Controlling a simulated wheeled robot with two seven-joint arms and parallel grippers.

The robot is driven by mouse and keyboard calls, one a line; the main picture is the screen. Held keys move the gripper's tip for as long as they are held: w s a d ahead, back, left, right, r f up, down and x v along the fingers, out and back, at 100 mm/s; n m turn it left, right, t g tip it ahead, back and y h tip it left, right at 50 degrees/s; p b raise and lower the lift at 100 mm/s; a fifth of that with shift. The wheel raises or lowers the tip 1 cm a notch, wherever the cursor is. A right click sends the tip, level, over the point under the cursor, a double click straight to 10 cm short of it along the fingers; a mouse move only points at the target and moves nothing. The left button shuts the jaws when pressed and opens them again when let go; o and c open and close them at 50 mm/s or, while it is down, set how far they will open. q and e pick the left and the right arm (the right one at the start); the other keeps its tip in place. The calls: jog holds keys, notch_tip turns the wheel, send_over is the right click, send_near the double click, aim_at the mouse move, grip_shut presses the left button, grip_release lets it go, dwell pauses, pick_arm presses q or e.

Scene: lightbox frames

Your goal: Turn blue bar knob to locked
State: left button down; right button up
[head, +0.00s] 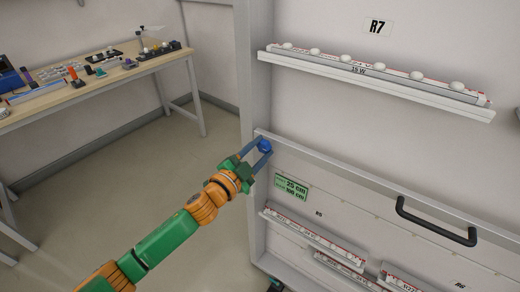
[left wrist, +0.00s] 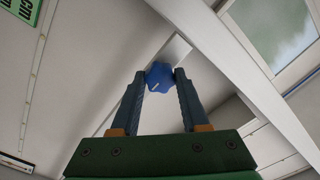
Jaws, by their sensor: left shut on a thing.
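The blue knob (head: 265,146) sits at the left upright of the large light-grey cabinet, near the end of its horizontal rail. It also shows in the left wrist view (left wrist: 159,76), with a small pale mark on its face. My left gripper (head: 258,153) has its two blue-grey fingers closed on either side of the knob; the left wrist view shows the fingertips (left wrist: 160,80) against its sides. No lock label can be made out, so I cannot tell which setting the knob points to. My right gripper is not in view.
A black handle (head: 436,222) projects from the cabinet's lower panel. A ledge (head: 375,80) with white round items juts out above, and labelled strips (head: 310,232) lie below. A workbench (head: 100,82) with small objects stands at the left. The floor between is clear.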

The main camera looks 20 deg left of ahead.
pick_arm(q)
jog(key=shift+r, duration=0.1)
jog(key=shift+c, duration=2)
grip_release()
jog(key=b+v, duration=0.1)
jog(key=v, duration=0.6)
